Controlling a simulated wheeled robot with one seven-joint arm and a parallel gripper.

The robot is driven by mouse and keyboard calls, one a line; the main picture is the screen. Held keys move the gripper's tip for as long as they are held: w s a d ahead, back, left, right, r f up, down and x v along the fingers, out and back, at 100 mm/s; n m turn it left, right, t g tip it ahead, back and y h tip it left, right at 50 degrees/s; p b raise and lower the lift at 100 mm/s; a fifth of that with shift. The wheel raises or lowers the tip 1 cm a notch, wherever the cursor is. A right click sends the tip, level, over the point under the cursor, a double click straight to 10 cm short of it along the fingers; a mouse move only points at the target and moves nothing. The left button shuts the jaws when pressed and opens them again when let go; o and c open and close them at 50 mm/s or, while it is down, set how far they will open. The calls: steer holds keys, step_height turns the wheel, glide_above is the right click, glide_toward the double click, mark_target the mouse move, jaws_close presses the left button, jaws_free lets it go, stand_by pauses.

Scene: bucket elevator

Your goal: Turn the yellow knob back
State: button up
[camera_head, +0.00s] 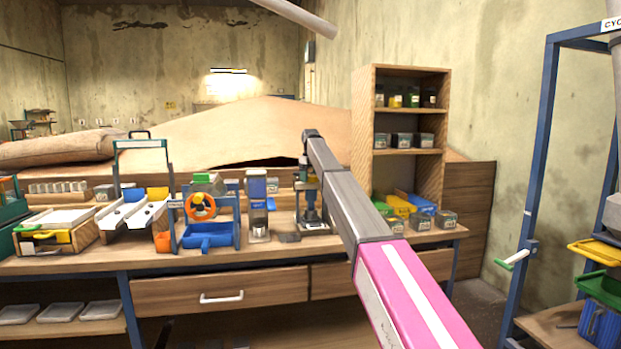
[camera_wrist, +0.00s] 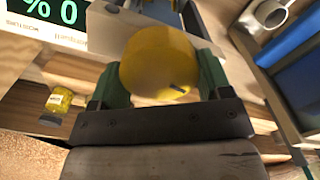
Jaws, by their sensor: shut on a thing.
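The yellow knob (camera_wrist: 158,62) fills the middle of the wrist view, round with a small dark mark on its lower right. My gripper (camera_wrist: 160,80) has its two green fingers on either side of the knob and is shut on it. A pale plate (camera_wrist: 112,38) lies behind the knob, and a dark display (camera_wrist: 45,12) with green characters reading "% 0" shows at the upper left. In the head view my arm reaches over the bench, and the gripper and knob cannot be made out behind it.
The wooden bench (camera_head: 80,268) holds a blue tray device (camera_head: 208,236), a white-and-blue unit (camera_head: 257,205) and a white chute (camera_head: 135,215). A wooden shelf (camera_head: 402,150) with jars stands at the back right. A blue frame (camera_head: 540,150) stands at the right. A yellow jar (camera_wrist: 59,100) lies left of my gripper.

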steer(key=n, duration=0.5)
steer(key=shift+a+n, duration=0.1)
steer(key=shift+n, duration=0.3)
steer(key=n, duration=0.4)
steer(key=shift+s, duration=0.1)
steer(key=n, duration=0.5)
steer(key=shift+s+n, duration=0.1)
steer(key=shift+n, duration=2.8)
steer(key=o, duration=0.9)
